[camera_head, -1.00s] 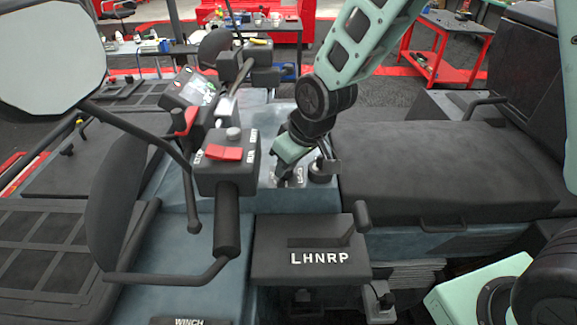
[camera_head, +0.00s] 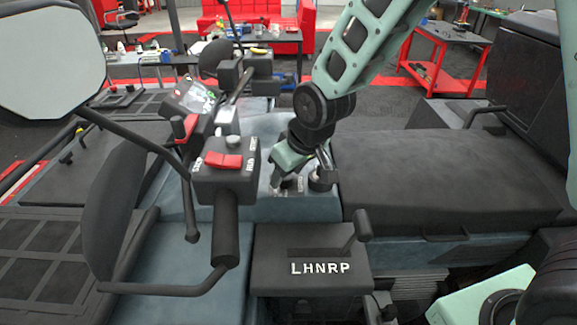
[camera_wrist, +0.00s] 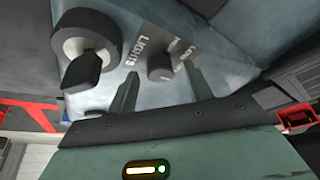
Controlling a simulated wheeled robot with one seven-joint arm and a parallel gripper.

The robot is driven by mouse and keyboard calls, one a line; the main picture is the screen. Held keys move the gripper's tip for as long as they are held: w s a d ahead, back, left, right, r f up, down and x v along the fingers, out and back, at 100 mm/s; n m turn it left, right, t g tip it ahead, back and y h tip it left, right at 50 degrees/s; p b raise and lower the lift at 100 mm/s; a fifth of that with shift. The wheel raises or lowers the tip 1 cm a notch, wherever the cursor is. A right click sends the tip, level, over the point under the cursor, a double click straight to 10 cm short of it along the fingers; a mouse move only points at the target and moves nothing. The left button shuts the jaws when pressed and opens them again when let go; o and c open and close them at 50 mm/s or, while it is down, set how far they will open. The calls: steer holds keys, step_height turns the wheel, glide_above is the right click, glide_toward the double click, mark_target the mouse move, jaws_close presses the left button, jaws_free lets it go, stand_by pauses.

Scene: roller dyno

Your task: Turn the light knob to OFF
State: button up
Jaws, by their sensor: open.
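The light knob (camera_wrist: 160,66) is a small dark round knob on the blue-grey panel, beside the white LIGHTS lettering (camera_wrist: 140,45) in the wrist view. My gripper (camera_wrist: 161,75) is open, with one finger to each side of the knob in that picture. I cannot tell whether either finger touches it. In the head view my gripper (camera_head: 290,178) points down at the panel (camera_head: 285,208) behind the handlebar, and it hides the knob there. The knob's pointer direction is not clear.
A larger black switch with a key-like handle (camera_wrist: 85,68) stands close to the left of the knob in the wrist view. In the head view the handlebar control box with a red switch (camera_head: 225,175) is left of my gripper. The LHNRP shifter (camera_head: 310,265) is in front, the seat (camera_head: 440,180) to the right.

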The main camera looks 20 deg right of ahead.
steer(key=b+v, duration=0.1)
steer(key=v, duration=1.6)
steer(key=shift+r, duration=0.25)
